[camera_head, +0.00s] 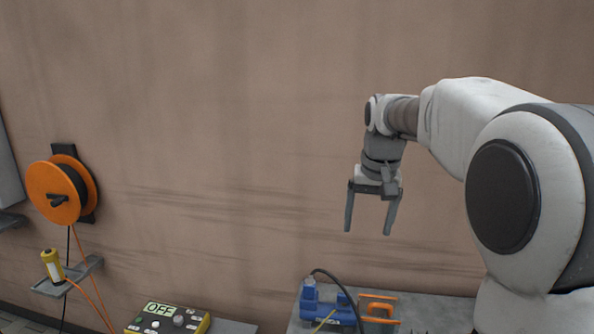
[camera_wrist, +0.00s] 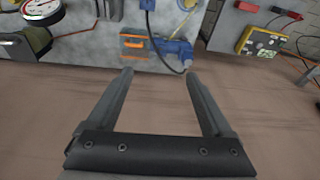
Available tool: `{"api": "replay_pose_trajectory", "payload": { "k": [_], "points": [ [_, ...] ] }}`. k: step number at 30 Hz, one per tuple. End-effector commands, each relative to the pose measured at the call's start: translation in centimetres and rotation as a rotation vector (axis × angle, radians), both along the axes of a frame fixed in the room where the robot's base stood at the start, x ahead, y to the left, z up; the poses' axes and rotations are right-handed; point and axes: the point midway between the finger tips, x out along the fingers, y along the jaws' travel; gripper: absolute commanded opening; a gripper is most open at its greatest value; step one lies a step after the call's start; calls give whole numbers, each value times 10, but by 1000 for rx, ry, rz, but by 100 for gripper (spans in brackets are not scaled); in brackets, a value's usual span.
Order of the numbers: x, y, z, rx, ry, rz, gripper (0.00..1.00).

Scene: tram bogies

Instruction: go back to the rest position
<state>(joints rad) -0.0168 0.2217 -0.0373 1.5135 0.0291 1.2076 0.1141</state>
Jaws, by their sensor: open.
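My gripper (camera_head: 369,231) hangs from my raised arm in the head view, fingers pointing down and spread apart with nothing between them. It is in front of the brown wall and above a grey bench. In the wrist view my gripper (camera_wrist: 157,75) shows both dark fingers apart and empty. No held object is visible. The fingers appear clear of everything around them.
A grey bench (camera_head: 425,312) holds a blue device (camera_head: 312,304) with a black cable and an orange item (camera_head: 378,309). A yellow box marked OFF (camera_head: 165,321) is further left. An orange reel (camera_head: 55,193) and a small shelf (camera_head: 75,279) are on the wall (camera_head: 220,130).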

Motion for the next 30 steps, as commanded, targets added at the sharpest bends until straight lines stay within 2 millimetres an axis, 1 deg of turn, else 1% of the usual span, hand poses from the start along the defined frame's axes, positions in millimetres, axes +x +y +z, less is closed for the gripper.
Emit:
{"api": "replay_pose_trajectory", "payload": {
  "k": [1,5,6,10,14,18,20,21,24,27,30],
  "points": [
    [-16,0,8,-1,-18,6,85],
    [-53,0,18,-3,-57,22,85],
    [-65,0,20,-5,-68,27,85],
    [-102,1,23,-11,-106,44,85],
    [-140,2,21,-18,-146,61,85],
    [-179,2,12,-28,-188,80,85],
    [-196,2,6,-33,-206,88,85],
    [-207,3,2,-36,-217,93,85],
    [-231,3,-10,-45,-244,106,85],
    [-250,3,-22,-53,-268,117,85],
    [-263,3,-32,-59,-282,124,85]
  ]
}}
